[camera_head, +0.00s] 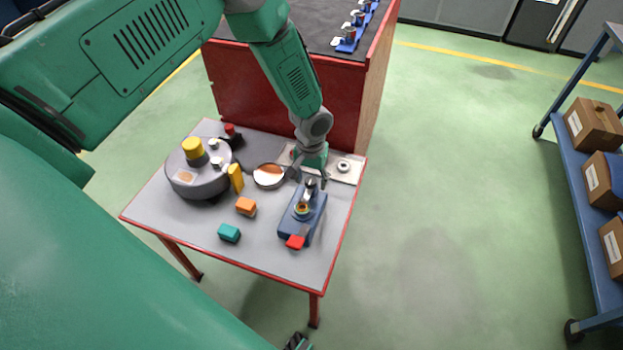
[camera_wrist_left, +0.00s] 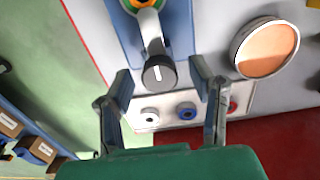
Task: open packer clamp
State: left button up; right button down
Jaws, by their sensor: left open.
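The packer clamp is a blue block (camera_head: 290,229) near the right side of the grey table, with a red tip at its front end and a ringed orange-yellow part on top. In the left wrist view, its blue base (camera_wrist_left: 182,30) carries a grey lever ending in a black knob (camera_wrist_left: 160,72) with a white mark. My left gripper (camera_head: 309,178) is over the clamp's far end. In the wrist view its open fingers (camera_wrist_left: 160,88) stand on either side of the knob, apparently apart from it. A dark tip at the head view's bottom edge may be my right gripper (camera_head: 298,342), mostly cut off.
The table (camera_head: 185,222) also holds a grey drum (camera_head: 192,186) with a yellow knob, an orange block (camera_head: 246,206), a teal block (camera_head: 229,232), a round dish (camera_head: 268,176) and a button panel (camera_wrist_left: 138,114). A red cabinet (camera_head: 235,90) stands behind. A blue shelf with boxes is right.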

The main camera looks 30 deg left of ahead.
pick_arm(q)
grip_shut()
dwell(0.3)
jog(key=m, duration=1.4)
jog(key=shift+b, duration=0.3)
jog(key=shift+m, duration=1.9)
jog(key=shift+a+r, duration=0.1)
